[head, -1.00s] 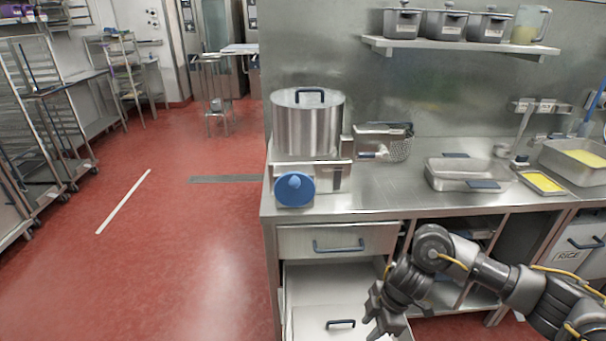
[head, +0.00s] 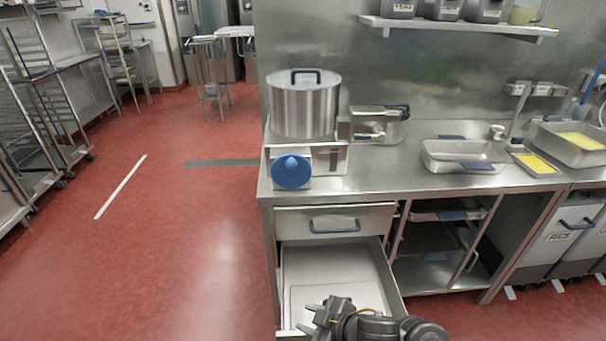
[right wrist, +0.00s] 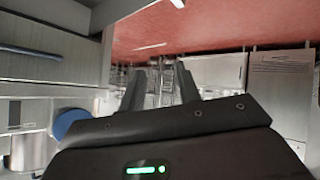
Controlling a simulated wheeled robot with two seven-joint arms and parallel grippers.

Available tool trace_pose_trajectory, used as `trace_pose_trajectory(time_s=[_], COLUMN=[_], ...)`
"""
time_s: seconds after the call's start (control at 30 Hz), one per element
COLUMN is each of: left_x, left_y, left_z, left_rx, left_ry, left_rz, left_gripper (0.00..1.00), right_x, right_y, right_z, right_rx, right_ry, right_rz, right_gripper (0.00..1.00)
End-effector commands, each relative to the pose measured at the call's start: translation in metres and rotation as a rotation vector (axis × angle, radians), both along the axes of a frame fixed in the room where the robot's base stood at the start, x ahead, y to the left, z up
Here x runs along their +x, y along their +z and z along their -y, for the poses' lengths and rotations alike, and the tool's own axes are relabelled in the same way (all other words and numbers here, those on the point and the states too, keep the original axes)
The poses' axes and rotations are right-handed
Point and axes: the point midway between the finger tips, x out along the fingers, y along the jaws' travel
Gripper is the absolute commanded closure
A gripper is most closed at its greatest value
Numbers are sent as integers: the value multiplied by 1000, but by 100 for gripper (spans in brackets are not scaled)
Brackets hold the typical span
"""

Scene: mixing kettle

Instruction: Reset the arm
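My right gripper (head: 308,318) shows at the bottom of the head view, in front of the open lower drawer (head: 391,290). In the right wrist view, its two fingers (right wrist: 160,85) stand apart with nothing between them. The drawer looks empty apart from a pale panel on its floor. My left gripper is in neither view.
The counter (head: 390,180) holds a steel kettle (head: 303,108) with a blue knob (head: 291,171) below it, and a steel pan (head: 463,156). The upper drawer (head: 335,220) is shut. White bins (head: 560,240) stand at the right.

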Motion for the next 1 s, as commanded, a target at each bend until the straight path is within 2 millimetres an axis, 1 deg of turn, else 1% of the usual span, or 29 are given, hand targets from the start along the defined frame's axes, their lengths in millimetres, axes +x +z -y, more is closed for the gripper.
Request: trace_pose_trajectory(time_s=[0.03,0.07,0.1,0.17,0.2,0.27,0.3,0.37,0.4,0.5,0.7,0.77,0.8,0.83,0.97,1.0], left_x=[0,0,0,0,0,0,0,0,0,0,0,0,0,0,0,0], left_y=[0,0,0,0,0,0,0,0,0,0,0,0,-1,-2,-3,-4], left_z=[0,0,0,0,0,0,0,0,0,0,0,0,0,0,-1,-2], left_rx=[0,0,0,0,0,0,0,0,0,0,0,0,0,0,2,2], left_ry=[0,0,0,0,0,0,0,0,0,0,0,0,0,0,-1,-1], left_rz=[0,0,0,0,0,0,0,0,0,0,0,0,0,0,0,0], left_gripper=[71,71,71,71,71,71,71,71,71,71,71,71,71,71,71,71], right_x=[-9,-12,-18,-30,-40,-57,-68,-86,-98,-126,-178,-194,-199,-194,-186,-184], right_y=[-2,-3,-5,-12,-18,-26,-31,-38,-43,-50,-59,-60,-65,-76,-113,-125], right_z=[11,21,38,65,84,109,124,143,155,179,217,227,230,229,227,227], right_rx=[27,33,34,26,15,-3,-18,-36,-51,-82,-133,-147,-154,-156,-165,-168], right_ry=[-103,-172,-263,-394,-471,-570,-626,-699,-738,-825,-958,-992,-1007,-1001,-998,-996], right_rz=[-29,-44,-74,-129,-168,-229,-269,-327,-361,-439,-581,-621,-641,-639,-649,-654], right_gripper=[67,67,67,67,67,67,67,67,67,67,67,67,67,67,67,67])
